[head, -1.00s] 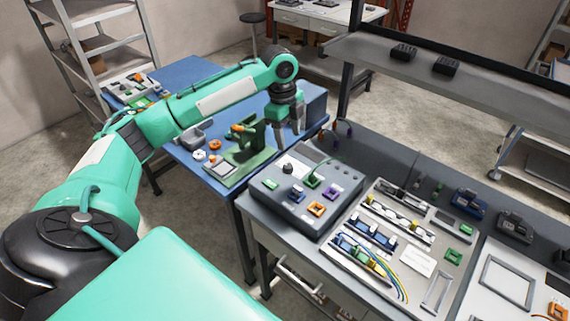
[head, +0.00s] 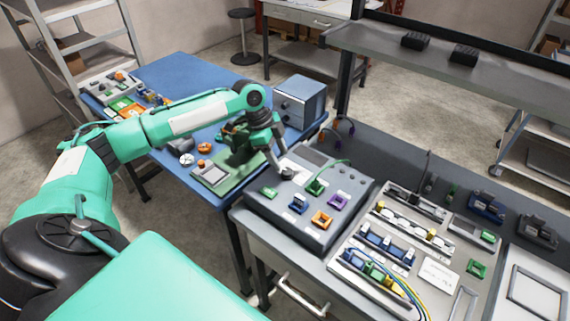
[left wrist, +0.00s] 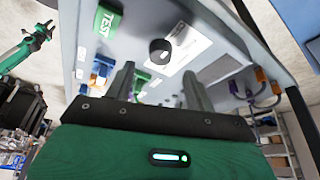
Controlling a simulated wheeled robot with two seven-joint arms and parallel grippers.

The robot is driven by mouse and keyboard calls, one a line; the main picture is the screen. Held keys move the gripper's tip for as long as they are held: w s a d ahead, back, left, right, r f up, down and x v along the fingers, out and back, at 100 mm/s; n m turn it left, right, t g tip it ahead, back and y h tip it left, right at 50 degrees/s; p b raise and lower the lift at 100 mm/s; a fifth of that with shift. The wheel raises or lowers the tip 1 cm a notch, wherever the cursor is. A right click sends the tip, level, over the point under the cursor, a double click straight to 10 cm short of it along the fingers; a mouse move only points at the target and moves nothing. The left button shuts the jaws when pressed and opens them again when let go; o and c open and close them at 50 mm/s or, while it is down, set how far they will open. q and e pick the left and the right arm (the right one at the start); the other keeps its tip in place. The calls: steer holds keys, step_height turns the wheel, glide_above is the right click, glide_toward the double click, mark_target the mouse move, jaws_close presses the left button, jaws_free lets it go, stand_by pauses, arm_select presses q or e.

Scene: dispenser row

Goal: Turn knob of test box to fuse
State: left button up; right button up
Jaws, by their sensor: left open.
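The test box (head: 347,225) is a grey box with a sloped top at the near left end of the workbench. Its black round knob (head: 287,174) is on the top's left part. The knob (left wrist: 160,51) also shows in the left wrist view, beside a white printed label (left wrist: 180,45) too small to read. My left gripper (head: 276,160) is open and empty, pointing down close to the knob. In the left wrist view the knob lies beyond and between its two fingertips (left wrist: 158,72), apparently not touched. My right gripper is not in view.
A green TEST button (left wrist: 107,20) and several coloured sockets sit on the box top near the knob. A green fixture (head: 236,150) and a blue-grey box (head: 300,100) stand on the blue table (head: 185,75). Trays of parts (head: 385,245) lie right of the test box.

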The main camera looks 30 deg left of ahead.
mark_target(287, 170)
arm_select(q)
steer(key=p+x, duration=0.1)
steer(key=x, duration=0.3)
steer(key=shift+f, duration=0.1)
steer(key=shift+d+f, duration=0.2)
steer(key=shift+f, duration=0.4)
steer(key=c, duration=1)
steer(key=shift+o, duration=0.2)
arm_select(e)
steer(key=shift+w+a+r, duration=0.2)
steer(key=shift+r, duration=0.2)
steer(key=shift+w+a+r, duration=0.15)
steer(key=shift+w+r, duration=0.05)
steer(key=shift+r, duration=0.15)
